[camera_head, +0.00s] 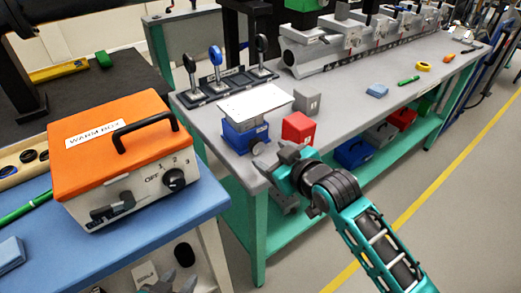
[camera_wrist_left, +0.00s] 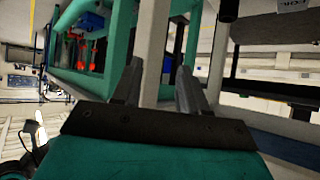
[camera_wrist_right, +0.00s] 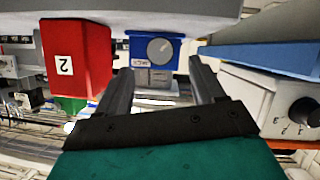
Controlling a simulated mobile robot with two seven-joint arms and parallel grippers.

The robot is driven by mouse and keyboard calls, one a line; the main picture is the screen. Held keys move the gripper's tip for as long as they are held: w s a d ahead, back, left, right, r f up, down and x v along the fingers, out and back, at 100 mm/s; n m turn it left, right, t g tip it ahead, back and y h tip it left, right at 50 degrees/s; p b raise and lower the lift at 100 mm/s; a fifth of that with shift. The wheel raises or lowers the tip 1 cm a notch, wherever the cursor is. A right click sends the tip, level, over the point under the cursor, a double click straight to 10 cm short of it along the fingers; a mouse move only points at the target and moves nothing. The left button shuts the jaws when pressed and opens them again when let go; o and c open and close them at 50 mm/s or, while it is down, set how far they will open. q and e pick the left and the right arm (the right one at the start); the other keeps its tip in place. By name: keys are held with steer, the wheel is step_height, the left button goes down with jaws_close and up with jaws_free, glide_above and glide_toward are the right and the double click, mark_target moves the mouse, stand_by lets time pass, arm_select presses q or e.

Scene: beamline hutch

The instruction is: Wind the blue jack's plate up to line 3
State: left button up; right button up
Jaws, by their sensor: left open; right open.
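The blue jack (camera_head: 243,136) stands on the grey bench near its front left corner, with a pale flat plate (camera_head: 255,102) on top. Its round grey knob (camera_head: 258,148) is on the side towards my right gripper (camera_head: 280,164). The right wrist view shows the blue jack (camera_wrist_right: 137,43) and knob (camera_wrist_right: 160,49) upside down, beyond and between my open, empty fingers (camera_wrist_right: 162,85). The knob is apart from them. No scale lines are readable. My left gripper (camera_head: 172,284) is open at the bottom edge, low beside the blue table; its fingers (camera_wrist_left: 158,85) hold nothing.
A red block (camera_head: 299,129) marked 2 (camera_wrist_right: 65,64) stands right of the jack, with a grey block (camera_head: 307,101) behind. An orange-topped heater box (camera_head: 115,150) stands on the blue table at left. Optics on posts (camera_head: 216,60) stand behind the jack.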

mark_target(259, 148)
steer(key=b+x, duration=0.1)
steer(key=x, duration=0.4)
steer(key=shift+w+a+f, duration=0.1)
steer(key=shift+w, duration=0.05)
arm_select(q)
steer(key=shift+w+d, duration=0.35)
steer(key=shift+d, duration=0.1)
arm_select(e)
steer(key=shift+w+a+f, duration=0.15)
steer(key=shift+w+a, duration=0.1)
steer(key=shift+w, duration=0.2)
